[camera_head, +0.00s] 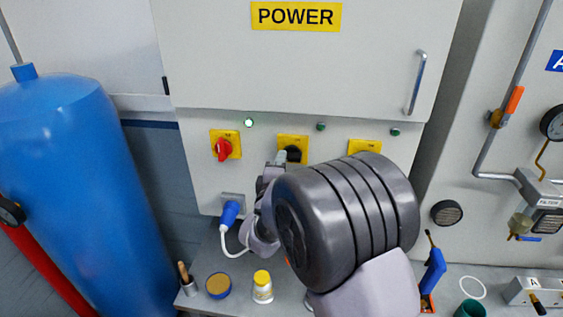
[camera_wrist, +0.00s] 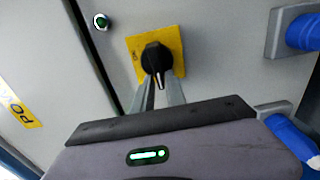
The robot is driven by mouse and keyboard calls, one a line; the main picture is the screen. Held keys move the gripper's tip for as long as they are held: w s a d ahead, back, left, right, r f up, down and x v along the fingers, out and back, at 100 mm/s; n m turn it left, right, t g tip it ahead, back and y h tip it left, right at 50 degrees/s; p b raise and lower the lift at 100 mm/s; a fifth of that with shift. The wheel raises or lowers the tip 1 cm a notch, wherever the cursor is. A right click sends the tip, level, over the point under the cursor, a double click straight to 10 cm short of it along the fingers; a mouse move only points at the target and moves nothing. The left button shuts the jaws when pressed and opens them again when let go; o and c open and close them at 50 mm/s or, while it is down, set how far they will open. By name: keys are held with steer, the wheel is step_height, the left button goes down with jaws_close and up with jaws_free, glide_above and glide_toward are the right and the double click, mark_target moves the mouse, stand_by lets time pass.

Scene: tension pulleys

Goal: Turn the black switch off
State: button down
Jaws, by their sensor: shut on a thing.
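The black switch (camera_head: 294,154) sits on a yellow plate in the middle of the row on the grey power cabinet. It is partly hidden by my gripper (camera_head: 281,158). In the wrist view the black switch (camera_wrist: 154,52) is a round knob with a handle that carries a pale mark. My gripper (camera_wrist: 162,90) is shut on the handle, one finger on each side of it.
A red switch (camera_head: 222,149) is to the left, under a lit lamp (camera_head: 249,122). Another yellow plate (camera_head: 364,147) is to the right, partly behind my arm. A blue plug (camera_head: 229,212) with a white cable is below. Bottles and tools stand on the bench.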

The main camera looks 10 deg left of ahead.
steer(key=c, duration=1.4)
jaws_free()
steer(key=shift+o, duration=0.2)
steer(key=s+b, duration=0.1)
steer(key=s, duration=1.6)
steer(key=shift+s+a, duration=0.25)
steer(key=shift+a, duration=0.05)
